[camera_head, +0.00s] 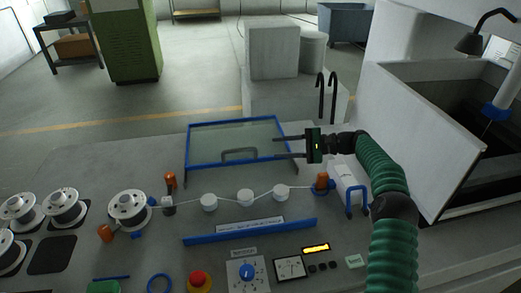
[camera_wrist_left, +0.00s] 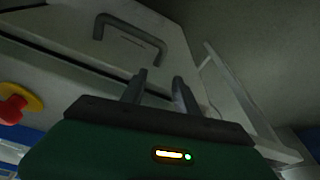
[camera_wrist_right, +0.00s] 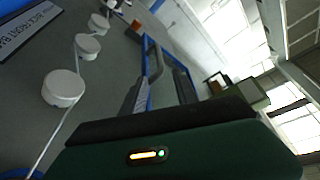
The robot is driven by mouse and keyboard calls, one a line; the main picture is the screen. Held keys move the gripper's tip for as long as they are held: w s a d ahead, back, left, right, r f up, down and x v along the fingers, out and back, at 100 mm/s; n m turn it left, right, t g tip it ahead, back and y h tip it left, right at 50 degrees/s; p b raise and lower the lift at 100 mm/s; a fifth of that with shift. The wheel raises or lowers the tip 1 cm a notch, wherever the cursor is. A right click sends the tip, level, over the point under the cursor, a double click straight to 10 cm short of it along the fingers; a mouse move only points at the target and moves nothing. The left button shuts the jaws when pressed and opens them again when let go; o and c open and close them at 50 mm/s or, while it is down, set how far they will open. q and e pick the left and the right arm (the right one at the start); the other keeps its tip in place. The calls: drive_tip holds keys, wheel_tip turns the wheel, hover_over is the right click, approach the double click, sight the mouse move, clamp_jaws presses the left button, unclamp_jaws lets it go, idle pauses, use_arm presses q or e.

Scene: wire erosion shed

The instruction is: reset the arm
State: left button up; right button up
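My right gripper (camera_head: 275,147) reaches in from the right in the head view. Its two fingers point left, are apart and hold nothing. They are at the right edge of a blue-framed clear panel (camera_head: 235,133) with a grey handle (camera_head: 240,155); I cannot tell if they touch it. The right wrist view also shows the open fingers (camera_wrist_right: 162,76) with the blue frame behind. My left gripper is outside the head view. In the left wrist view its fingers (camera_wrist_left: 159,76) are apart and empty, with a grey handle (camera_wrist_left: 130,38) on a pale panel beyond.
The bench holds wire spools (camera_head: 129,208), white rollers (camera_head: 245,197), a blue-edged label strip (camera_head: 250,231), a blue-handled white block (camera_head: 347,187), a red stop button (camera_head: 199,281) and a dial (camera_head: 247,272). A dark open tank (camera_head: 440,85) stands at right.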

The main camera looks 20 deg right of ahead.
drive_tip(key=shift+v, duration=0.9)
